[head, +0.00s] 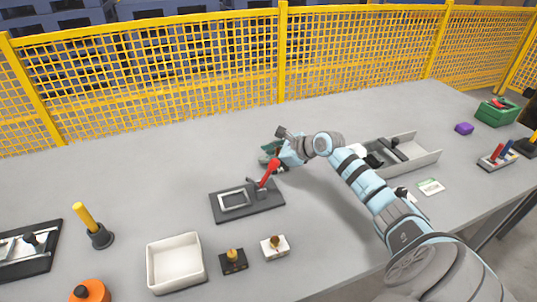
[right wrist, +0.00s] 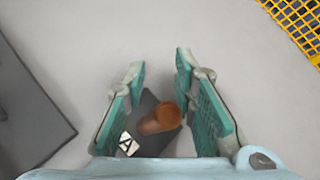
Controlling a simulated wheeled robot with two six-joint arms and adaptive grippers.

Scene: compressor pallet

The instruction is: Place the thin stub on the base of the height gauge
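A short copper-brown cylinder (right wrist: 160,118), which looks like the stub, is in the right wrist view. It is on or over a small dark base (right wrist: 148,103) with a white "A" label (right wrist: 128,144). My right gripper (right wrist: 159,62) is open, with one teal-padded finger on each side of the cylinder and gaps between. In the head view the right gripper (head: 270,152) is low over the table behind the red-handled clamp, and the cylinder is hidden there. I cannot clearly identify the height gauge. My left gripper is not in view.
A dark clamp plate (head: 222,212) with a red handle (head: 269,173) is near the gripper. A white bin (head: 152,270), black block (head: 233,266) and white block (head: 267,251) stand in front. A grey tray (head: 425,163) is right. A yellow fence (head: 180,75) runs behind.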

